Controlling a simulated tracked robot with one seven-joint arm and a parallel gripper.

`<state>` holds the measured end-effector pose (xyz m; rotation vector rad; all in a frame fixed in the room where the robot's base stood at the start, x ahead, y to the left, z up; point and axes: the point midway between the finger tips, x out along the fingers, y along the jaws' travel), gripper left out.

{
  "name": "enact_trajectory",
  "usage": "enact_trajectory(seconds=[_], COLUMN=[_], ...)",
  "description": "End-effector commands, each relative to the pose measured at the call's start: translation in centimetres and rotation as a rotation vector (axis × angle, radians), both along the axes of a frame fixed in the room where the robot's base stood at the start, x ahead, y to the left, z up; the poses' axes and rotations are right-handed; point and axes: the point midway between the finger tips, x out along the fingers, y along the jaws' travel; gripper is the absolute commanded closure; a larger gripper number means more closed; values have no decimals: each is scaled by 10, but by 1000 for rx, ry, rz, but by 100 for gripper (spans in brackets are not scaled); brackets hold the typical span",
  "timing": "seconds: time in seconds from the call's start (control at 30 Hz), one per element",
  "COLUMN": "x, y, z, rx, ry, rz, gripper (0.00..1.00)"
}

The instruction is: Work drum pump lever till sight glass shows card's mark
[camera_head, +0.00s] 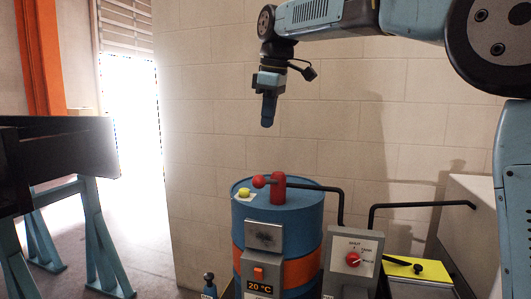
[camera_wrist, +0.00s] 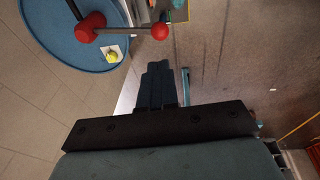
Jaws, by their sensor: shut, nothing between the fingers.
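My gripper (camera_head: 267,122) is shut and empty, pointing down in the air above the drum. In the wrist view its closed fingers (camera_wrist: 157,70) sit just below the lever's ball, with no visible contact. The blue drum (camera_head: 307,216) has an orange band. A red pump (camera_head: 278,187) stands on its lid, with a short lever ending in a red ball (camera_head: 258,181); the ball also shows in the wrist view (camera_wrist: 159,31). A small white plate or card (camera_head: 236,195) with a yellow knob (camera_head: 244,192) lies on the lid. I cannot make out a sight glass or its level.
A dark pipe (camera_head: 340,205) runs from the pump to a grey box with a red dial (camera_head: 353,259). A 20 °C display (camera_head: 260,287) is low on the drum. A yellow-topped unit (camera_head: 415,268) stands right. A dark beam on blue legs (camera_head: 55,160) is left. The wall is behind.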

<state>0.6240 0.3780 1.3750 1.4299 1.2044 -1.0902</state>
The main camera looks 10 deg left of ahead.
Motion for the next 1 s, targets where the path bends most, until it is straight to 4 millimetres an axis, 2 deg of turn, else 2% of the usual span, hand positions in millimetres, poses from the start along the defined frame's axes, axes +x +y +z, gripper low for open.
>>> enact_trajectory(seconds=[0.17, 0.7, 1.0], x=[2, 13, 16], y=[3, 18, 21], z=[-19, -110, -133], rx=[-2, -2, 0], ry=[2, 2, 0], rz=[0, 0, 0], gripper=[100, 100, 100])
